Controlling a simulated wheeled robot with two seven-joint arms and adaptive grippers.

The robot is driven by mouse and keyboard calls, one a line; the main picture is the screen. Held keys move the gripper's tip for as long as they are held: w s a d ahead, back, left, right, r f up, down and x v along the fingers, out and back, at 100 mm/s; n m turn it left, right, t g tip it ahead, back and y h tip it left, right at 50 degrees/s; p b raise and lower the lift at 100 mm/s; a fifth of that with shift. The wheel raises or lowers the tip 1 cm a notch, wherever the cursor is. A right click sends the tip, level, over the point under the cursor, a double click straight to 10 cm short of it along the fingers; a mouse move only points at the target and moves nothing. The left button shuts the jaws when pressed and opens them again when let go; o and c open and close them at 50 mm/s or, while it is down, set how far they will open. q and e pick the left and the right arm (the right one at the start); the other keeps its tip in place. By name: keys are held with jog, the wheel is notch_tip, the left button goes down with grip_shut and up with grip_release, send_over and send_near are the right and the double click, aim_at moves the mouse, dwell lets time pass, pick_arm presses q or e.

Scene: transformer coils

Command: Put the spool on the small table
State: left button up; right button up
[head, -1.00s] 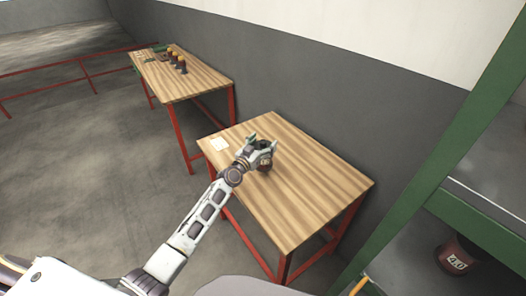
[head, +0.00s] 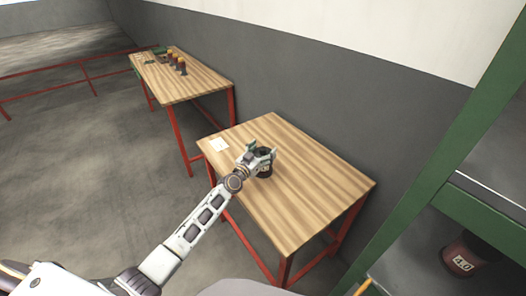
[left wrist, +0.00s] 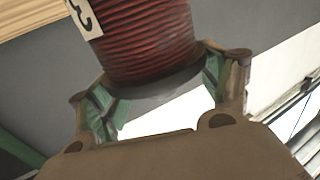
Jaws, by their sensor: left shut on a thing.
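The spool (head: 264,170) is dark in the head view and bears a pale label. In the left wrist view the spool (left wrist: 150,45) shows dark red windings, a dark rim and part of a white label. My left gripper (head: 262,154) is shut on it, with green-padded fingers (left wrist: 162,95) on both sides of its rim. The spool is upright over the middle-left of the near wooden table (head: 310,190), which has red legs. I cannot tell for sure whether its base touches the top. My right gripper is out of view.
A farther table (head: 200,85) holds several small items. A green shelf frame (head: 445,150) stands at the right, with a red spool labelled 4.0 (head: 462,258). The near table's right half is clear.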

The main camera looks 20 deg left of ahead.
pick_arm(q)
jog(key=o, duration=2)
jog(key=shift+f, duration=0.1)
jog(key=shift+s, duration=0.1)
jog(key=shift+v, duration=5.9)
